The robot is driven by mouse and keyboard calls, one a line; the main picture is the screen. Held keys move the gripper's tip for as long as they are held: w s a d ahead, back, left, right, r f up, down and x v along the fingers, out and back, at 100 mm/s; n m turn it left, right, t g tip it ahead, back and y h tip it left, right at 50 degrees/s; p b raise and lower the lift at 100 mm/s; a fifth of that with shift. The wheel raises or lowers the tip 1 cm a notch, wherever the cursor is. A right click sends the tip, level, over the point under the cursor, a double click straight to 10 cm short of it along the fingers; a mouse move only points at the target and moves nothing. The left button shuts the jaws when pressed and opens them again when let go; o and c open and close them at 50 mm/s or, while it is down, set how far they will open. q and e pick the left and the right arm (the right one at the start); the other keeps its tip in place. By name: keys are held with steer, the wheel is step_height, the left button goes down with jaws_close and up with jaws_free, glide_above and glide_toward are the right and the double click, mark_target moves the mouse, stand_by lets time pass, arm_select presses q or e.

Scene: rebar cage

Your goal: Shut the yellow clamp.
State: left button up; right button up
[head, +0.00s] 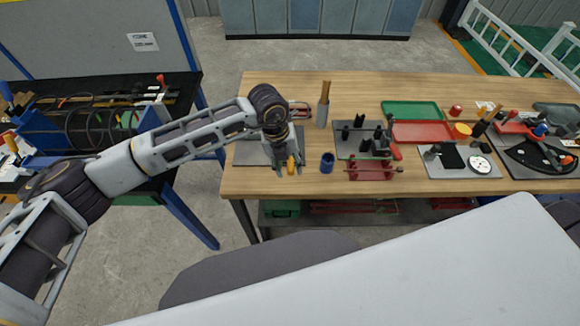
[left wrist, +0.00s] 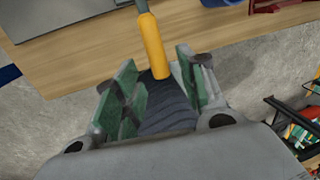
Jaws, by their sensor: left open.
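The yellow clamp shows as a yellow handle (head: 291,161) at the front left of the wooden table. In the left wrist view the yellow handle (left wrist: 153,46) sticks out past the table edge, with a grey metal part at its far end. My left gripper (head: 288,169) is open over it. In the left wrist view the green-padded fingers of my left gripper (left wrist: 158,64) stand on either side of the handle's near end, apart from each other. I cannot tell whether a finger touches the handle. The clamp's base is mostly hidden by my arm. My right gripper is not in view.
A grey plate (head: 252,153) lies beside the clamp. A blue cup (head: 327,162) stands close to the right of the gripper, with a red fixture (head: 370,169) beyond it. A wood-handled tool (head: 324,105) stands behind. A blue-framed bench (head: 95,125) is at the left.

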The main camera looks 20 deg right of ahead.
arm_select(q)
steer(key=shift+d+f, duration=0.15)
steer(key=shift+f, duration=0.5)
steer(key=shift+d+f, duration=0.15)
steer(key=shift+f, duration=0.5)
steer(key=shift+c, duration=0.2)
jaws_close()
